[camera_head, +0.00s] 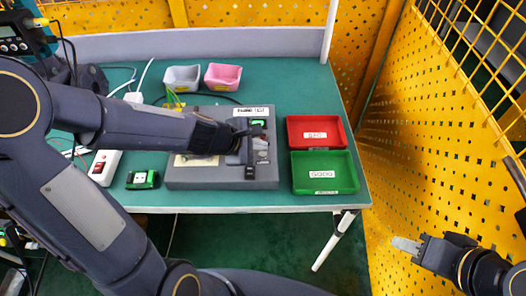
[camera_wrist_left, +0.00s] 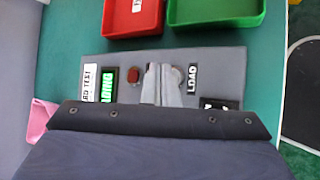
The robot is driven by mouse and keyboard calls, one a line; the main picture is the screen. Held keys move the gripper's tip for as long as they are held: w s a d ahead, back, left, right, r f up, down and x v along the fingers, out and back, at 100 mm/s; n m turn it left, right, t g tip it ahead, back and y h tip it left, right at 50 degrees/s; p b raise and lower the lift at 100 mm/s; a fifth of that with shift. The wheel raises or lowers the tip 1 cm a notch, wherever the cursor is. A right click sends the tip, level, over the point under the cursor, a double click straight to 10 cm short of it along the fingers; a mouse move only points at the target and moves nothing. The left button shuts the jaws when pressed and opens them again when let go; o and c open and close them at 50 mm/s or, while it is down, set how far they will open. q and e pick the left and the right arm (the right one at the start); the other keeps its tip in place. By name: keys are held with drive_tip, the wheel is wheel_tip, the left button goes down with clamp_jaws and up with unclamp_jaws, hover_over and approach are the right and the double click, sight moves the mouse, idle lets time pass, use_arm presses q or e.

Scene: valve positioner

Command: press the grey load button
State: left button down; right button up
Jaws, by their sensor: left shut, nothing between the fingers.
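The grey test box (camera_head: 210,178) lies on the green table, with its top panel also in the left wrist view (camera_wrist_left: 225,62). The grey load button (camera_wrist_left: 177,77) sits beside the "LOAD" label (camera_wrist_left: 193,77), partly hidden by my fingers. My left gripper (camera_wrist_left: 163,68) is shut and empty, its fingertips over the panel right beside the button. Whether they touch it I cannot tell. In the head view my left gripper (camera_head: 252,140) covers part of the panel. My right gripper (camera_head: 405,245) hangs off to the right, away from the table; its finger gap is unclear.
A green lit display (camera_wrist_left: 106,85) and a dark red button (camera_wrist_left: 134,80) are on the same panel. A red tray (camera_head: 318,145) and a green tray (camera_head: 325,187) stand right of the box. Grey (camera_head: 182,78) and pink (camera_head: 222,77) bins stand behind it.

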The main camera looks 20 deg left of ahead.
sight(259, 157)
use_arm(q)
wheel_tip(259, 157, up, 5)
drive_tip(key=p, duration=0.5)
idle(0.7)
